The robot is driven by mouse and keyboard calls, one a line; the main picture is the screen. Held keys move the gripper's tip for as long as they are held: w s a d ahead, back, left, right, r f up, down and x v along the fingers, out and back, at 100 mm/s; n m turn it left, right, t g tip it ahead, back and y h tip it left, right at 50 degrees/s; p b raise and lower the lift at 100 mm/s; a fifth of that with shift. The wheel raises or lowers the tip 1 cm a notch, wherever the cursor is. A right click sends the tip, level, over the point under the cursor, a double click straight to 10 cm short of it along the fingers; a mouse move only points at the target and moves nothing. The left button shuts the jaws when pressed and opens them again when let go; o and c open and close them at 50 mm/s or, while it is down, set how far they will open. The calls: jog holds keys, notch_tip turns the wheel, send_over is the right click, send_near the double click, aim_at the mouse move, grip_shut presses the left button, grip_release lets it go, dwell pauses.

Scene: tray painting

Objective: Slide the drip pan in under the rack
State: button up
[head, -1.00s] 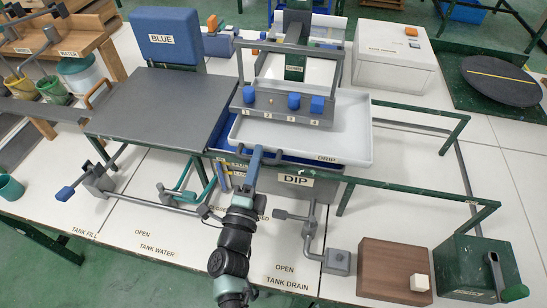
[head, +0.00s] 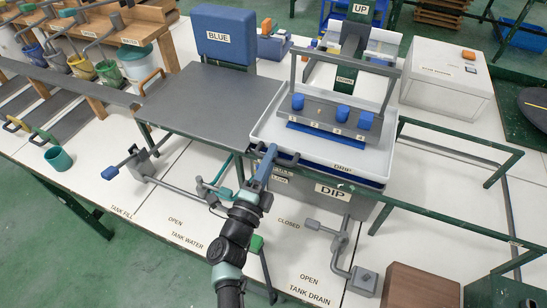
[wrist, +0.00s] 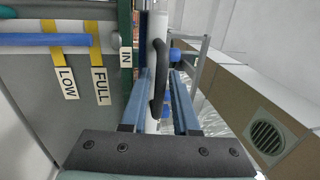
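The drip pan is a white tray (head: 272,132) marked DRIP, lying over the tank marked DIP (head: 305,192). The rack (head: 325,118) is a grey bar with blue knobs; it stands above the pan's middle and right part, and the pan's left part lies clear of it. A blue strip shows just below the bar. My gripper (head: 268,155) is at the pan's front left edge. In the wrist view my two blue fingers (wrist: 162,88) are apart, with the pan's dark handle (wrist: 158,70) between them and a gap on the right finger's side.
A grey plate (head: 205,105) and a blue box marked BLUE (head: 226,38) are left of the pan. A green rail (head: 455,215) runs to the right. Valve handles and pipes (head: 340,245) stand in front of the tank. A white box (head: 447,80) is behind right.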

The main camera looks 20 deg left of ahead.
jog(key=shift+d, duration=0.1)
jog(key=shift+s, duration=0.2)
jog(key=s+f+b, duration=0.1)
jog(key=s+f, duration=0.1)
jog(key=s, duration=1)
jog(key=shift+s+f, duration=0.15)
